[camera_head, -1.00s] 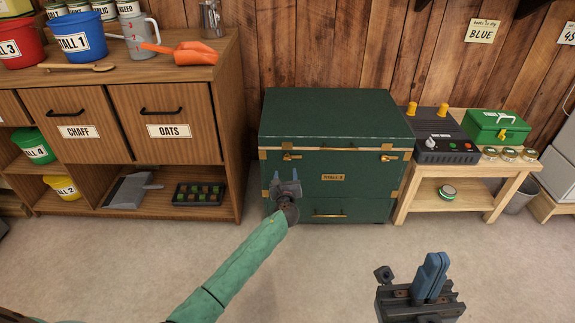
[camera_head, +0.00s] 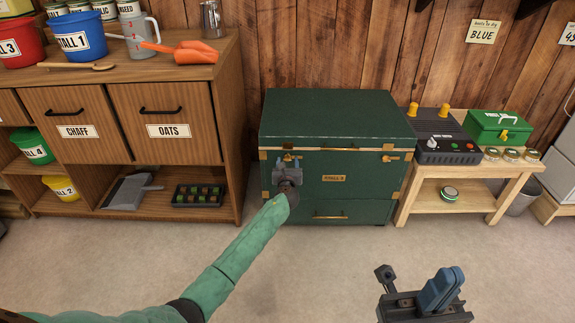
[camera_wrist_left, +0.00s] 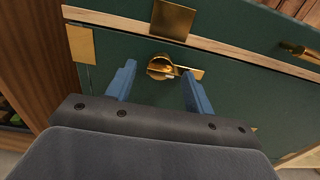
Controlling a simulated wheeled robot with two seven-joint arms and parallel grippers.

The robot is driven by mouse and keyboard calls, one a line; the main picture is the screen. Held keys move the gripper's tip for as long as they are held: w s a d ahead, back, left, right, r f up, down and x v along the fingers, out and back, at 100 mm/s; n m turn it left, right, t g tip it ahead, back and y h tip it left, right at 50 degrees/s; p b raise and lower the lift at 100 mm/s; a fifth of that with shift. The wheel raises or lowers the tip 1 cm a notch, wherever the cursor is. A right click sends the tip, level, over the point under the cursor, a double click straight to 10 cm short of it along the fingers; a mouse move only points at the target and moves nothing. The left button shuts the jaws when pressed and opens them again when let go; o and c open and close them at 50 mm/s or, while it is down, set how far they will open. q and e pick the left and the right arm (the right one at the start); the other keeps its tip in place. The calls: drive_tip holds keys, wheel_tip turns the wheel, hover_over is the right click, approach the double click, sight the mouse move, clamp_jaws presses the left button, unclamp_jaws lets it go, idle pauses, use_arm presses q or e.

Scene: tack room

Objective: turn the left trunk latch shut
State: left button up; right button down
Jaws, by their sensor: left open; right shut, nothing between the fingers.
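The green trunk (camera_head: 345,112) stands against the wood wall with its lid down. Its left latch (camera_wrist_left: 160,68) is a brass disc with a lever pointing right, roughly sideways, in the left wrist view. In the head view my left gripper largely hides that latch. My left gripper (camera_head: 291,160) is open at the trunk's front. In the wrist view its two blue fingers (camera_wrist_left: 158,80) stand on either side of the latch, with no clear contact. The right latch (camera_head: 390,158) also has its lever out to the right. My right gripper (camera_head: 452,271) is shut and empty, low over the floor.
A wooden cabinet (camera_head: 228,120) stands close on the trunk's left. A low wooden bench (camera_head: 425,190) with a dark control box (camera_head: 447,150) and a green case (camera_head: 500,127) stands on its right. The floor (camera_head: 330,270) in front is clear.

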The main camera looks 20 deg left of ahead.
use_arm(q)
drive_tip(key=shift+w, duration=0.1)
drive_tip(key=c, duration=1)
